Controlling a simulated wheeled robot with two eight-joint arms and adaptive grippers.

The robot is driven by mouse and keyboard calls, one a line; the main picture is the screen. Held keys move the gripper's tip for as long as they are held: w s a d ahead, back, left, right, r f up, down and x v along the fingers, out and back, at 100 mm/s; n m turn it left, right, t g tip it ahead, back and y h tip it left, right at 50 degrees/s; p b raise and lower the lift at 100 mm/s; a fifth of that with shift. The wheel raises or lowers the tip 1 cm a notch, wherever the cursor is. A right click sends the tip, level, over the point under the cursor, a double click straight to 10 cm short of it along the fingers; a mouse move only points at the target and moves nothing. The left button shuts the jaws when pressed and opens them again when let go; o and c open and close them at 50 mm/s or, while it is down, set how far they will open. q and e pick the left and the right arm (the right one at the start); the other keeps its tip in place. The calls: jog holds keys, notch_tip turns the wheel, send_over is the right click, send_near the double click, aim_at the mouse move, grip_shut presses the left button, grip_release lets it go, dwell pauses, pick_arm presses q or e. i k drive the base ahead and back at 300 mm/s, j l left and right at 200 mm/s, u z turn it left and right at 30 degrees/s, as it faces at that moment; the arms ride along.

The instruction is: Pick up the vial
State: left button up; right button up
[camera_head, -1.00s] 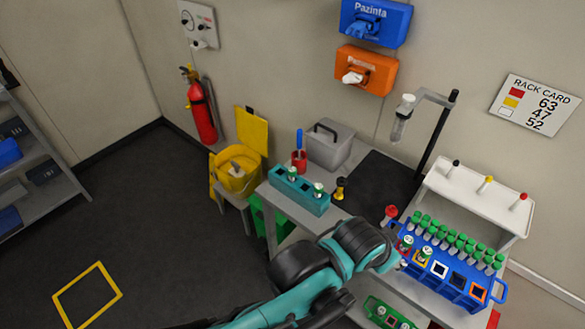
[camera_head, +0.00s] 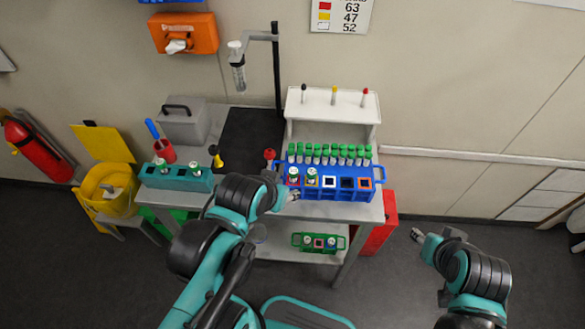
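Short vials with green caps stand in several racks. Two stand at the left of the blue rack (camera_head: 345,186): a left vial (camera_head: 293,176) and a right vial (camera_head: 311,176). A teal rack (camera_head: 150,178) holds a vial (camera_head: 162,167) and another vial (camera_head: 195,169). A green rack (camera_head: 303,247) on the lower shelf also holds two small vials. My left gripper (camera_head: 291,193) is at the front left corner of the blue rack, near its left vial; its fingers are too small to read. My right gripper (camera_head: 419,236) is in free space right of the table, its opening unclear.
Green-capped tubes (camera_head: 330,154) line the rack's back. A white stand (camera_head: 332,105) is behind them. A black mat (camera_head: 250,138), a dispenser stand (camera_head: 276,70), a grey box (camera_head: 184,122) and a yellow bin (camera_head: 108,190) are left. A red box (camera_head: 382,222) stands beside the table's right side.

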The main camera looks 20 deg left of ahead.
aim_at(161, 163)
jog(key=u, duration=1.95)
jog(key=l+z, duration=0.15)
jog(key=z, duration=1.25)
jog(key=u, duration=1.5)
